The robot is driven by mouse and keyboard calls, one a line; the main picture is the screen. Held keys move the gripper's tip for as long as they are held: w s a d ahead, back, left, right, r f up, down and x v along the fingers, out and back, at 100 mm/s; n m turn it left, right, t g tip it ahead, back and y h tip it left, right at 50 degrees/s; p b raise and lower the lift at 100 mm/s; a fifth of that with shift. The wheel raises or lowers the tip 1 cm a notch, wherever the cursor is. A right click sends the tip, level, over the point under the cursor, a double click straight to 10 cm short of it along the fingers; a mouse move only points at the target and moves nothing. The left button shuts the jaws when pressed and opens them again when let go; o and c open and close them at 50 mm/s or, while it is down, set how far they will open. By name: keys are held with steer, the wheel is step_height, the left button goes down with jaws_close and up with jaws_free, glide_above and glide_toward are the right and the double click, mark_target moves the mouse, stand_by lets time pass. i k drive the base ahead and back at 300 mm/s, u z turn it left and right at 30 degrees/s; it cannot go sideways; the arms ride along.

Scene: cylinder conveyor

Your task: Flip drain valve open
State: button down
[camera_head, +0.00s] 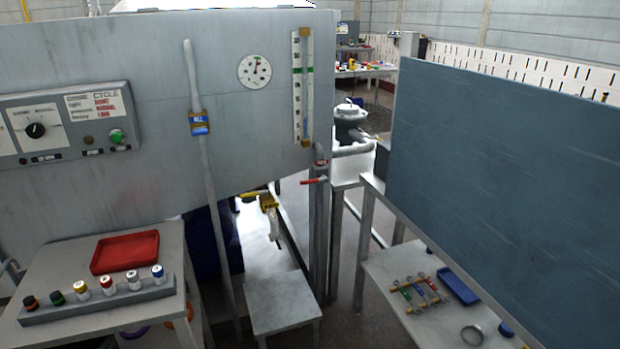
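A red lever handle (314,181) sticks out to the left, about level, from a vertical grey pipe (320,230) right of the tank's lower corner. A yellow-handled valve or tap (268,201) sits below the slanted tank bottom, its handle about level and a pale spout hanging under it. No readable label shows which one is the drain valve. A pipe with a blue tag (199,123) runs down the tank front. My gripper is not in view.
The big grey tank (220,165) fills the left, with a control panel (70,122). A table with a red tray (125,252) and a rack of several bottles (98,298) stands lower left. A low grey stool (280,302) stands below the valves. A blue panel (510,175) blocks the right.

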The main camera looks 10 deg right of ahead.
mark_target(324, 178)
steer(key=u, duration=0.2)
steer(key=i, duration=1.45)
steer(key=u, duration=0.2)
steer(key=k, duration=1.35)
steer(key=u, duration=0.45)
steer(key=i, duration=0.5)
steer(key=u, duration=0.1)
